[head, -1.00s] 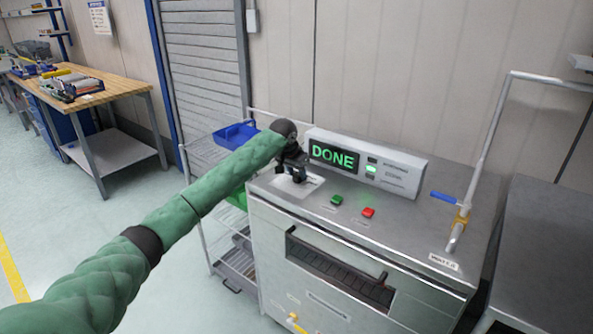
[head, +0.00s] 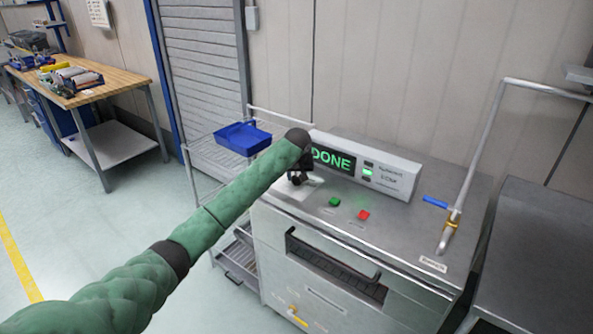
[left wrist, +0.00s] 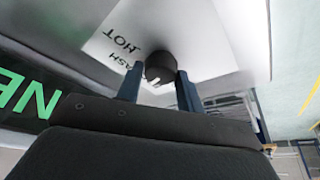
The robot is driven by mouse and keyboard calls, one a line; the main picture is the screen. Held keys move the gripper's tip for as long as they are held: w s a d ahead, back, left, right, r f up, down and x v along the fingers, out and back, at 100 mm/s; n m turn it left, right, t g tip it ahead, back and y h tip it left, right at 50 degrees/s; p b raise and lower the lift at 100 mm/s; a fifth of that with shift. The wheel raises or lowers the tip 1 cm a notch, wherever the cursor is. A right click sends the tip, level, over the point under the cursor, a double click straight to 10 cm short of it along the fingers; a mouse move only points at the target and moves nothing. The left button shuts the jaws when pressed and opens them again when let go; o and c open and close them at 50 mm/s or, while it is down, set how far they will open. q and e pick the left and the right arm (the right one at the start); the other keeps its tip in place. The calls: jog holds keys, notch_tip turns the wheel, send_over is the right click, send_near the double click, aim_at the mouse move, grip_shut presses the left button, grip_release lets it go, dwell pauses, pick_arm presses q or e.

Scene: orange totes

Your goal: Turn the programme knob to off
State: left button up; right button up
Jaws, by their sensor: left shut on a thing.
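The programme knob (left wrist: 160,67) is a small black round knob on a white label plate (left wrist: 205,35) with printed words, of which "HOT" and "ASH" can be read in the left wrist view. My left gripper (left wrist: 160,85) has its two fingers on either side of the knob and is shut on it. In the head view my left gripper (head: 298,178) is over the left end of the machine top, and it hides most of the knob. The display (head: 334,158) reads "DONE" in green. My right gripper is not in view.
A green button (head: 334,202) and a red button (head: 363,215) sit right of the plate. A bent pipe with a blue-handled valve (head: 435,201) rises at the right. A wire cart with a blue bin (head: 243,138) stands left of the machine.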

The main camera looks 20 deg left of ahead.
pick_arm(q)
jog(key=n+p, duration=0.1)
jog(key=n, duration=0.1)
jog(key=n+g+y+p, duration=0.1)
jog(key=n, duration=0.1)
jog(key=n+y+p, duration=0.1)
jog(key=n+p, duration=0.1)
jog(key=shift+w+d+r, duration=0.1)
jog(key=shift+w+d, duration=0.05)
jog(key=shift+d, duration=0.1)
jog(key=shift+n+g, duration=0.3)
jog(key=shift+n, duration=0.3)
jog(key=shift+n+g+y+p, duration=0.3)
jog(key=shift+n+p, duration=0.05)
jog(key=shift+n, duration=1.15)
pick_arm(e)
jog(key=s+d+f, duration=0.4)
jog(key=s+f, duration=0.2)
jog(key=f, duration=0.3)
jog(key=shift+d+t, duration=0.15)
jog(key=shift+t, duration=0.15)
pick_arm(q)
jog(key=shift+g, duration=0.3)
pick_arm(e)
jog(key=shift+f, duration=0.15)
pick_arm(q)
jog(key=o, duration=1)
jog(key=shift+w, duration=0.1)
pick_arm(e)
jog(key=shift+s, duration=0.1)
